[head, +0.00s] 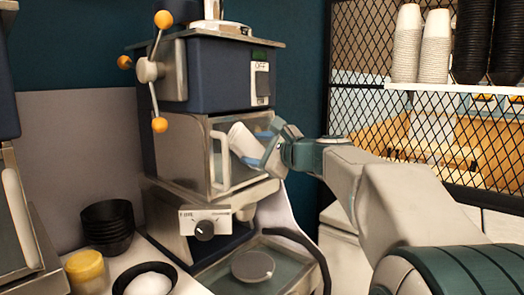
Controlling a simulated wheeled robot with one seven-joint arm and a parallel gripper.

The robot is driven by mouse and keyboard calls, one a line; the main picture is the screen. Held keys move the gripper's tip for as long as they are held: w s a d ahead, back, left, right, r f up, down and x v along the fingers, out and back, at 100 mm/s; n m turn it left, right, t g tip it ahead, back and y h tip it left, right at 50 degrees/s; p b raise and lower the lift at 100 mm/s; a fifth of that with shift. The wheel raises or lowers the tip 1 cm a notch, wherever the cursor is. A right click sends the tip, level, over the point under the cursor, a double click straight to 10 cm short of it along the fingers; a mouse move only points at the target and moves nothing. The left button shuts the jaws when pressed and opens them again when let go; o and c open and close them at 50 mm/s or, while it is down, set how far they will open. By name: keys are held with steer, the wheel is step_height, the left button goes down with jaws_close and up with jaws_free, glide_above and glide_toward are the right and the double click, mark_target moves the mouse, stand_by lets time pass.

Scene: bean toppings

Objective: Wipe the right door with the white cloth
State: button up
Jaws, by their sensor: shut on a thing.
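A blue and steel machine stands at the centre, with a steel-framed door (219,128) and an upright pale handle (221,182) near its left edge. I take this to be the right door; no second door is clear. My gripper (258,151) reaches in from the right, in front of the door's right part. It is shut on a white cloth (240,141), whose visible part points left and up across the door. I cannot tell whether the cloth touches the door. My gripper hides part of the door's right side.
A knob panel (190,222) juts out below the door, above a tray holding a round lid (252,265). Black bowls (108,224) and a yellow-lidded jar (86,270) stand at lower left. A mesh partition (365,75) and shelved cups (408,45) are at right.

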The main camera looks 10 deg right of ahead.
steer(key=shift+s+a, duration=0.6)
steer(key=shift+a, duration=0.25)
steer(key=shift+r+p, duration=0.6)
steer(key=shift+r, duration=0.4)
steer(key=shift+w+d+f, duration=0.1)
steer(key=shift+w+d, duration=0.45)
steer(key=shift+d, duration=0.2)
steer(key=shift+w+d, duration=0.55)
steer(key=shift+d, duration=0.2)
steer(key=w+d+p, duration=0.1)
steer(key=w+d, duration=0.3)
steer(key=d, duration=0.1)
steer(key=shift+d, duration=0.4)
steer(key=shift+w, duration=0.1)
steer(key=shift+d+f+b+v, duration=0.15)
steer(key=shift+b+v, duration=0.15)
steer(key=shift+v, duration=1.15)
steer(key=shift+d+f+b+v, duration=0.15)
steer(key=shift+b+v, duration=0.1)
steer(key=shift+v, duration=1.2)
steer(key=shift+w, duration=0.1)
